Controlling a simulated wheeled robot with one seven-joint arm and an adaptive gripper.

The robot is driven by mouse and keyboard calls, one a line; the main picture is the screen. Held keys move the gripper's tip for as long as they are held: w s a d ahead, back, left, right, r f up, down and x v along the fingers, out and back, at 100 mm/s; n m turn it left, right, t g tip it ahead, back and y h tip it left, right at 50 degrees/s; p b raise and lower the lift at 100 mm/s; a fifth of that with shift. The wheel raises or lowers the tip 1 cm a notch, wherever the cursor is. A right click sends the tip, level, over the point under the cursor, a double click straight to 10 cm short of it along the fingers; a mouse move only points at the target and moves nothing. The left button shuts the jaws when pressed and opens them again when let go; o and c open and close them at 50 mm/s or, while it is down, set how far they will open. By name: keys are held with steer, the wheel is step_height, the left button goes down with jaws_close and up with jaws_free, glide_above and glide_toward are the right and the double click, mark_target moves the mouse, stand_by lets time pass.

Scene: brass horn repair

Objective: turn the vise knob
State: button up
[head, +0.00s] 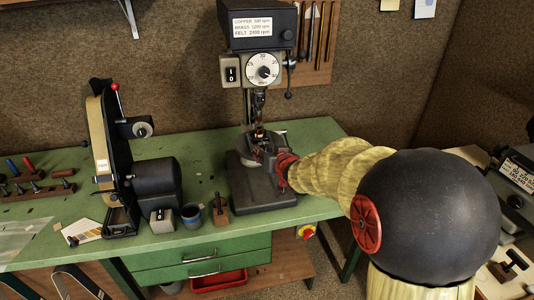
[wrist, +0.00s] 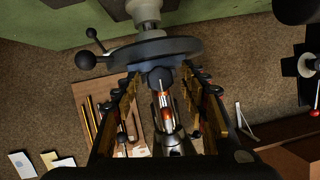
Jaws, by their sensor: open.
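The drill press (head: 262,70) stands at the back of the green bench, with a small vise (head: 257,143) under its chuck, partly hidden by my gripper. My gripper (head: 272,152) reaches in from the right, low beside the vise. In the wrist view my gripper (wrist: 164,82) is open, with one finger on each side of a dark rounded knob (wrist: 160,77), apparently the vise knob. I cannot tell whether the fingers touch it. A shiny metal part with orange reflections (wrist: 165,110) shows beyond, between the fingers.
In the wrist view a round grey plate (wrist: 150,50) with ball-ended handles lies close above the fingers.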

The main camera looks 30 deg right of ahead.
steer(key=shift+c, duration=0.7)
jaws_close()
